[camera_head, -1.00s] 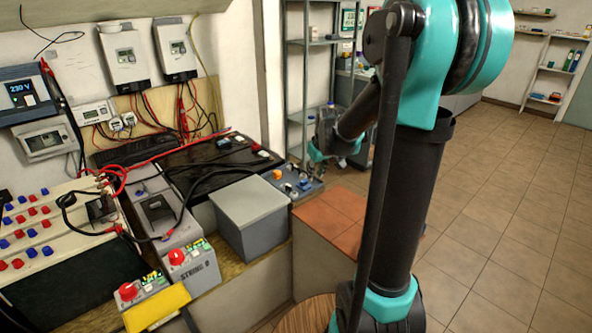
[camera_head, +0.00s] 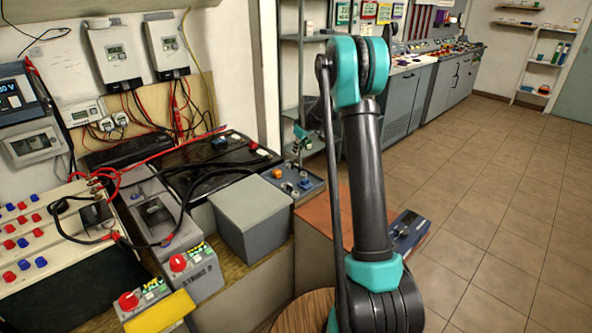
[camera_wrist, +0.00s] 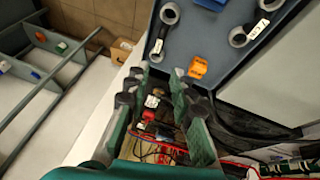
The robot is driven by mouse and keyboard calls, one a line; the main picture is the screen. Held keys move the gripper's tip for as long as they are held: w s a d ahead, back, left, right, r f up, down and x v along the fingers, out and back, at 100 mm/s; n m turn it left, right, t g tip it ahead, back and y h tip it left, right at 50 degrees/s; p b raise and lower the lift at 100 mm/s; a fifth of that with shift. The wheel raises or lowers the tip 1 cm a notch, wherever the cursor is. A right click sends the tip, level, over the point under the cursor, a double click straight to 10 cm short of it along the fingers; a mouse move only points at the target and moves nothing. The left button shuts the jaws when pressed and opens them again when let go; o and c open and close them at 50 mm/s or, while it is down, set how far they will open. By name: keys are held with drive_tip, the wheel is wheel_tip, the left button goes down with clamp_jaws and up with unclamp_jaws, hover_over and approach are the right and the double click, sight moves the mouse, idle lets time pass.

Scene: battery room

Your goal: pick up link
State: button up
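Two dark grey links with ringed ends and white labels lie on a blue-grey tray (camera_wrist: 212,28) in the wrist view. One link (camera_wrist: 159,46) is near the top middle, the other link (camera_wrist: 254,31) at the upper right. The tray (camera_head: 315,184) also shows in the head view, but its small items are hard to tell apart there. My gripper (camera_wrist: 158,82) is open, with nothing between its fingers. In the wrist view its tips lie just below the tray's edge. In the head view my gripper (camera_head: 301,138) is above the tray's far side, partly hidden by my arm.
An orange piece (camera_wrist: 197,67) sits on the tray between the links. A grey box (camera_head: 250,215) stands left of the tray, with a black battery (camera_head: 215,163) and cables behind it. A metal shelf (camera_head: 289,60) stands behind.

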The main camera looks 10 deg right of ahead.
hover_over(295, 165)
drive_tip(key=s, duration=0.2)
drive_tip(key=f, duration=0.7)
drive_tip(key=shift+s+d, duration=0.1)
drive_tip(key=shift+d, duration=0.1)
drive_tip(key=shift+d+x, duration=0.15)
drive_tip(key=shift+x, duration=1.15)
drive_tip(key=shift+d+x, duration=0.1)
drive_tip(key=shift+x, duration=1.25)
drive_tip(key=shift+a, duration=0.1)
clamp_jaws()
